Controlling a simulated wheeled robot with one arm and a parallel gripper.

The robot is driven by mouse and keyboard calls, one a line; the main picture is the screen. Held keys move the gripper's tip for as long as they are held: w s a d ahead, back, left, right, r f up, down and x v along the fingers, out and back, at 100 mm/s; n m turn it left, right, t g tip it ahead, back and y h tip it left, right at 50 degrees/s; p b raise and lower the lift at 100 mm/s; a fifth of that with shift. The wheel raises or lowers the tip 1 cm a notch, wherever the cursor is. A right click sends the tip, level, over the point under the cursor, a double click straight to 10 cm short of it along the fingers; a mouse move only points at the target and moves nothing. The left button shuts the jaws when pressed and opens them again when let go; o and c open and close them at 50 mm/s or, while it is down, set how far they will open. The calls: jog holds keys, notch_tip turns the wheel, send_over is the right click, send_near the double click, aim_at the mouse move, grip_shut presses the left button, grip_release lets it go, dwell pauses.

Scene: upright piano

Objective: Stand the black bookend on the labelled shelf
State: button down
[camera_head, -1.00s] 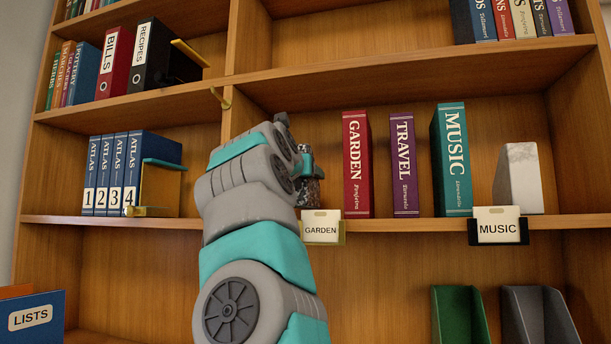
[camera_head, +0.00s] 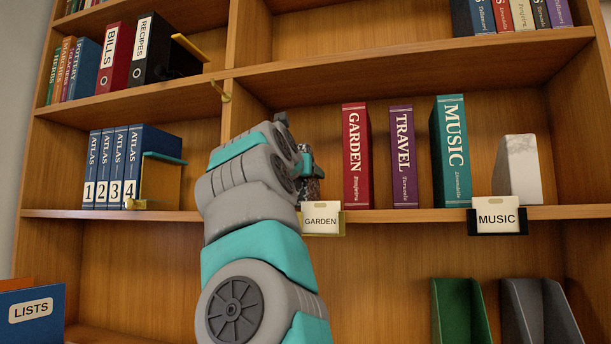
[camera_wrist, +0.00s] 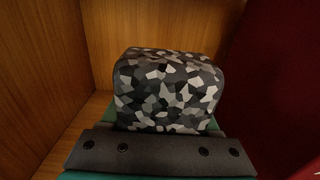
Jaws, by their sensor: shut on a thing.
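My gripper (camera_head: 306,168) is shut on a black bookend with grey and white speckles (camera_head: 312,189). They are over the shelf (camera_head: 405,214) at its left end, left of the red GARDEN book (camera_head: 356,157). My arm and the label hide much of the bookend. In the wrist view the speckled bookend (camera_wrist: 168,90) fills the middle, beyond the dark gripper bar. I cannot tell whether its base touches the shelf. The GARDEN label (camera_head: 321,218) is on the shelf edge just below it; the MUSIC label (camera_head: 497,216) is farther right.
A wooden divider stands left of the bookend, with a brass hook (camera_head: 222,91) above. Right of GARDEN are the purple TRAVEL book (camera_head: 404,157), teal MUSIC book (camera_head: 452,151) and a white bookend (camera_head: 518,169). There are gaps between these books. ATLAS volumes (camera_head: 118,167) fill part of the left bay.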

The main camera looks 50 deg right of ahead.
jog(key=shift+f+b, duration=0.4)
jog(key=shift+c, duration=0.2)
grip_release()
jog(key=b+v, duration=0.2)
jog(key=v, duration=0.6)
jog(key=shift+b, duration=0.3)
